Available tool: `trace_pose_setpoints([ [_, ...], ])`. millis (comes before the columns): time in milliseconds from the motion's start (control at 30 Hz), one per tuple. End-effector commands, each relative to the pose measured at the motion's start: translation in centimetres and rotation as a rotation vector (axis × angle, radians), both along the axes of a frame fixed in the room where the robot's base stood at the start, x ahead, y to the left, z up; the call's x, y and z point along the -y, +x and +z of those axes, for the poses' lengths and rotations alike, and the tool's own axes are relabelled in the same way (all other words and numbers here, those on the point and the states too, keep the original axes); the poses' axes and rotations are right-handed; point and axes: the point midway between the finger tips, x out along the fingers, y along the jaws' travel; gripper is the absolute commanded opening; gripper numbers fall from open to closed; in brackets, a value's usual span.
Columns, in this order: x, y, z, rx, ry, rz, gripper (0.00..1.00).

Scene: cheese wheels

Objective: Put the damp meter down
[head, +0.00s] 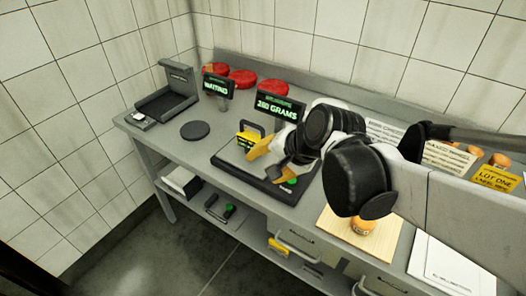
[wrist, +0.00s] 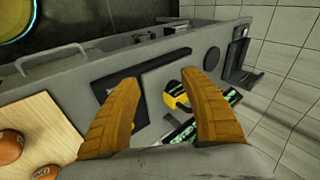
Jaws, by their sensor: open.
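A yellow and black device, which looks like the damp meter (head: 245,139), stands on the scale (head: 235,168) on the steel bench. In the wrist view the meter (wrist: 177,101) shows between my fingers, close to the right one, which partly hides it. My gripper (head: 260,180) is open, with its orange fingers over the scale. In the wrist view the open gripper (wrist: 158,77) holds nothing between its fingertips. A display reading 280 grams (head: 277,107) stands behind the scale. I cannot tell whether a finger touches the meter.
Several red cheese wheels (head: 243,78) sit along the back. A black disc (head: 195,130) and a dark tray-like device (head: 166,98) are at the left. A wooden board (head: 340,236) with orange-brown rounds and papers (head: 445,262) lie at the right. The bench between disc and scale is clear.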

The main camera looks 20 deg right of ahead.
Motion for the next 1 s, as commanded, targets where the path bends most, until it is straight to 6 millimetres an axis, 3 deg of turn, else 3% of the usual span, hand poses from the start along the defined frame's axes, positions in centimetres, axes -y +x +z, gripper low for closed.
trace_pose_setpoints([
  [33, -0.3, -2.0, 0.3, 0.025, -0.135, 0.12, 0.52],
  [100, -0.1, -3.9, 0.6, 0.057, -0.317, 0.279, 0.52],
  [333, 0.8, -7.5, 1.2, 0.108, -0.683, 0.608, 0.52],
  [1000, 1.1, -7.8, 1.3, 0.112, -0.731, 0.65, 0.52],
])
